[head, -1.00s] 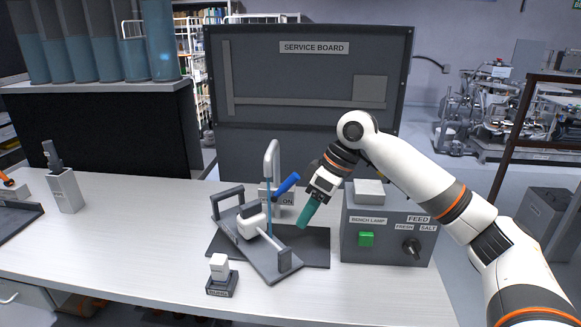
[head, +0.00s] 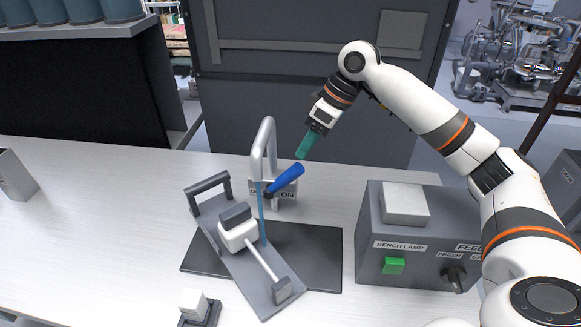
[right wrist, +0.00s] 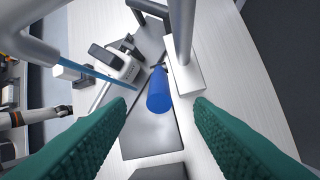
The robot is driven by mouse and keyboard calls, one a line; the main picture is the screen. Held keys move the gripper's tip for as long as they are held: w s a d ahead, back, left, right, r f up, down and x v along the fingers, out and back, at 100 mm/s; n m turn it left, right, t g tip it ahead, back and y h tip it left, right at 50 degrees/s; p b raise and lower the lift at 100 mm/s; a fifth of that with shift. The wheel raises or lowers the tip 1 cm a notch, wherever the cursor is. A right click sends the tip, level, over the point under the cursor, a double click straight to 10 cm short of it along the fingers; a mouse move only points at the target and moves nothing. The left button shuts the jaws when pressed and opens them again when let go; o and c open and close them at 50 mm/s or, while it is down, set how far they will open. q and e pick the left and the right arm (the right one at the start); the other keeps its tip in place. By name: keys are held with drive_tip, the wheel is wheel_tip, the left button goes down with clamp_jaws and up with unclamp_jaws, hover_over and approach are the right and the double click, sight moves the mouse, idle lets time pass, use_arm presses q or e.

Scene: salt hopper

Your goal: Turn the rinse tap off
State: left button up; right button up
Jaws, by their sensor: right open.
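The rinse tap (head: 263,140) has a grey arched spout, and a thin blue stream (head: 262,215) runs down from it. Its blue lever (head: 286,180) slants up to the right over the ON side of the label plate (head: 288,195). My right gripper (head: 305,146), with teal fingers, is above and slightly right of the lever's free end in the head view. In the right wrist view the gripper (right wrist: 160,125) is open, and the lever (right wrist: 159,92) shows end-on between the two fingers, with gaps on both sides. My left gripper is in neither view.
A grey tilted frame (head: 250,275) with a white, dark-capped part (head: 238,228) stands under the spout on a dark mat (head: 318,262). The feed box (head: 410,235) with a green switch (head: 394,266) is to the right. A small white block (head: 193,303) is in front.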

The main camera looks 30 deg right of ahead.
sight(290, 174)
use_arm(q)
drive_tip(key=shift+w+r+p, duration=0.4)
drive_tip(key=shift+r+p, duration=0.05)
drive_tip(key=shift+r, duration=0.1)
use_arm(e)
drive_tip(key=x, duration=0.9)
drive_tip(key=shift+a+f, duration=0.15)
drive_tip(key=shift+f, duration=0.2)
